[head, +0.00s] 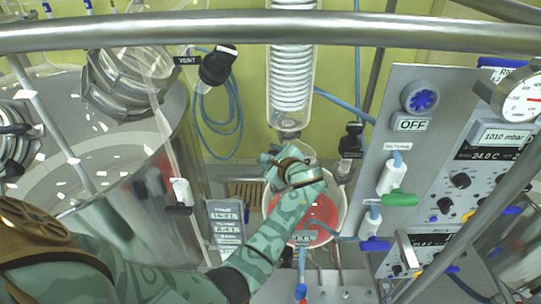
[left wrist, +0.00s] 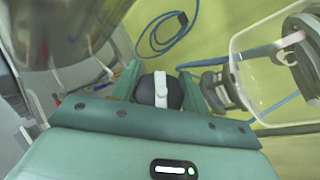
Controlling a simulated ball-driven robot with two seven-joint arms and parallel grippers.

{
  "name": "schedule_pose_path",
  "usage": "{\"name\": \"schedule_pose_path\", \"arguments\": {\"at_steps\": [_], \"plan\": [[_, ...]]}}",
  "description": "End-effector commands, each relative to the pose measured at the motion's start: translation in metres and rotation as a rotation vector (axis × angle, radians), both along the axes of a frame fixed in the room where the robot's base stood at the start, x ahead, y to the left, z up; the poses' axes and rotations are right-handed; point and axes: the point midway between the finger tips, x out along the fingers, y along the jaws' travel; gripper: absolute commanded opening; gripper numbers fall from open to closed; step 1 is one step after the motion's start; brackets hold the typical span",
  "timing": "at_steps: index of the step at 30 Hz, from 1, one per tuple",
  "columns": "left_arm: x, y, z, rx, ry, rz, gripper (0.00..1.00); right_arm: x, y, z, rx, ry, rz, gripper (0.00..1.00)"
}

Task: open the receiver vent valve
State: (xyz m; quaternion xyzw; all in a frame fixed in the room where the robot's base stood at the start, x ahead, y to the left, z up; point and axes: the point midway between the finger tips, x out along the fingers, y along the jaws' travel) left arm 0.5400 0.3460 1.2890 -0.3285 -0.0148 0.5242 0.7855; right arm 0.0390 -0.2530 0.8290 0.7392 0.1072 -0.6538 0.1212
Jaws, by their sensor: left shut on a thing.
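My left gripper (head: 272,158) reaches in from the left, below the glass condenser and over the rim of the round receiver (head: 338,222) with red contents. In the left wrist view, its fingers (left wrist: 158,84) stand on both sides of a black valve knob (left wrist: 174,92) with a white bar, and are shut on it. In the head view my gripper and wrist hide this knob. The white bar runs roughly lengthwise, away from the wrist. No label on the held knob is readable. My right gripper is not in view.
A black knob (head: 217,66) beside a VENT label (head: 187,60) is at upper left. A control panel (head: 425,150) with valves and gauge stands right. A metal rail (head: 270,30) crosses the top. The condenser (head: 291,75) hangs above my gripper.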

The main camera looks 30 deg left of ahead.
Motion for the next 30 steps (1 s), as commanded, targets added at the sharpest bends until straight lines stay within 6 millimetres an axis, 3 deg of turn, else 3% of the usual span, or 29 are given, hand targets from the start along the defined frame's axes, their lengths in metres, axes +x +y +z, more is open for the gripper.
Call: {"name": "schedule_pose_path", "arguments": {"at_steps": [23, 24, 26, 30], "plan": [[-0.0011, 0.0012, 0.0005, -0.057, -0.007, 0.092, 0.22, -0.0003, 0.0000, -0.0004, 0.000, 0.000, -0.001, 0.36], [-0.0011, 0.0014, 0.0005, -0.057, -0.007, 0.092, 0.48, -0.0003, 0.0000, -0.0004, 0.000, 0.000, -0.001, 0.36], [-0.0011, 0.0014, 0.0005, -0.057, -0.007, 0.092, 0.64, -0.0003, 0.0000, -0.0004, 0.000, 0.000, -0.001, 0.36], [-0.0011, 0.0011, 0.0001, -0.058, -0.006, 0.092, 0.67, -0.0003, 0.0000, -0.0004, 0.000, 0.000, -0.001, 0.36]]}}
